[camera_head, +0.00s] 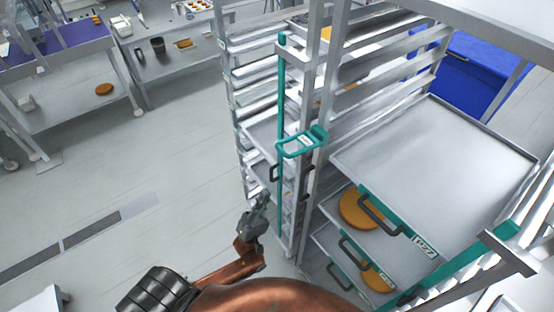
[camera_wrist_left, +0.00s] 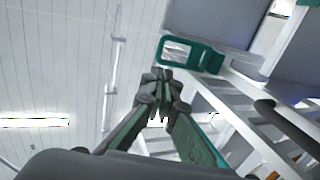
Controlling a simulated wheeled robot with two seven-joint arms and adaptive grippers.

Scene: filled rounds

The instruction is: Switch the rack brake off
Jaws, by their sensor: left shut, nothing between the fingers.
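The tall metal rack (camera_head: 312,180) stands right of centre in the head view. A teal loop handle (camera_head: 302,142) with a white label sticks out from its front post, beside an upright teal rod (camera_head: 281,110). I cannot tell for sure whether this is the brake; its label is too small to read. My left gripper (camera_head: 262,198) is shut and empty, below and left of the loop, apart from it. In the left wrist view the closed fingertips (camera_wrist_left: 161,78) point toward the teal loop (camera_wrist_left: 205,57), just beyond them. My right gripper is not in view.
Trays with black handles (camera_head: 380,215) and round orange-brown items (camera_head: 358,209) fill the rack at right. A second teal bar (camera_head: 460,262) runs along the lower right. Steel benches (camera_head: 170,60) stand at the back left. The floor (camera_head: 160,150) left of the rack is clear.

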